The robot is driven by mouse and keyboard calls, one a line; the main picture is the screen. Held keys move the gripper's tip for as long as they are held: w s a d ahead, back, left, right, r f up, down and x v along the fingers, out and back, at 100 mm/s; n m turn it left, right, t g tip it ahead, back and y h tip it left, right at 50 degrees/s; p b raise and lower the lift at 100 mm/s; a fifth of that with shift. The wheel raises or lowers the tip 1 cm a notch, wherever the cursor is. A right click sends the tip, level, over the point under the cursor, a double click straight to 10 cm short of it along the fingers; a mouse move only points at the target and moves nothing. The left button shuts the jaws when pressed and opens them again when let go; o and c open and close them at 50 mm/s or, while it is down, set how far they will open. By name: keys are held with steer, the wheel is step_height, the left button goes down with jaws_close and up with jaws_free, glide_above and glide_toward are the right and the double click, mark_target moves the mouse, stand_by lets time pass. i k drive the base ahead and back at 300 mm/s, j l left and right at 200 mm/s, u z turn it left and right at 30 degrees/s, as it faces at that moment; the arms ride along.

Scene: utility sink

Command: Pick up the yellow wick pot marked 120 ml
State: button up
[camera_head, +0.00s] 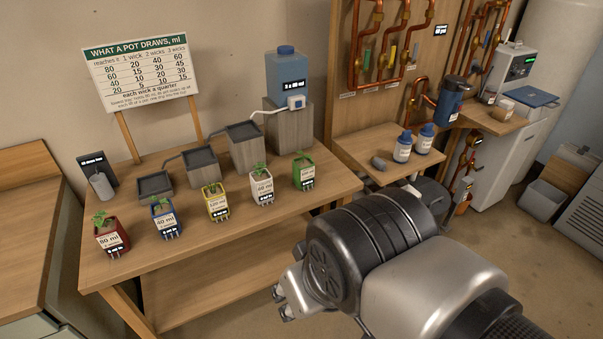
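The yellow pot (216,203) stands upright on the wooden bench, in the middle of a row of small pots. It holds a small green plant, and its white front label appears to read 120 ml. A smaller black tag is below the label. My gripper (282,303) is in front of the bench, to the right of and nearer than the yellow pot, and clear of it. Its two fingertips look apart with nothing between them. My arm hides part of the floor and the area beyond it.
Red (112,236) and blue (165,218) pots stand left of it; white (262,187) and green (303,172) pots stand right. Dark stepped trays (202,160) and a blue-topped water tank (287,75) are behind. A sign (140,70) stands at the back. Bare bench (240,222) lies in front.

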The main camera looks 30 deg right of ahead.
mark_target(215, 197)
steer(key=i+j+z, duration=0.25)
steer(key=i, duration=0.2)
steer(key=i+j+z, duration=0.25)
steer(key=i, duration=0.2)
steer(key=l, duration=0.1)
